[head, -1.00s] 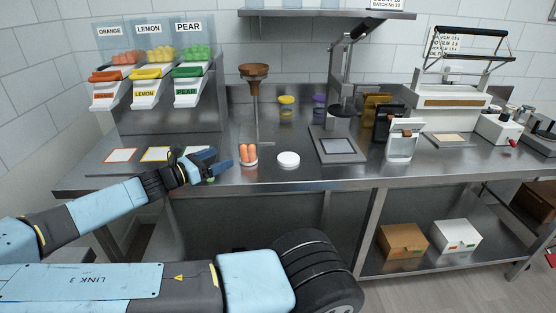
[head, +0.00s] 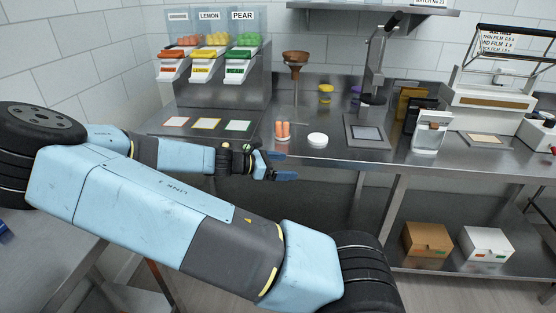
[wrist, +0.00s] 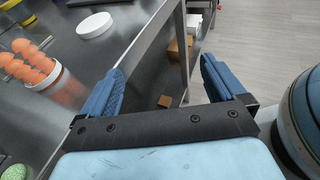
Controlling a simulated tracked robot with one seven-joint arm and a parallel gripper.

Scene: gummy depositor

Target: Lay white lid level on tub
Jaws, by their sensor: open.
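The white lid (head: 317,139) lies flat on the steel bench, just right of the tub. It also shows at the upper left of the wrist view (wrist: 94,25). The tub (head: 283,139) stands upright and holds orange gummies that rise above its rim. My gripper (head: 283,166) is open and empty, in front of the bench's front edge and nearer to me than tub and lid. In the wrist view its fingers (wrist: 162,68) are wide apart, with the bench edge and floor behind them.
A funnel stand (head: 296,70) rises behind the tub. A press (head: 372,100) stands right of the lid. Orange, yellow and green framed mats (head: 207,124) lie to the left. Boxes (head: 427,240) sit on the lower shelf. Bench around the lid is clear.

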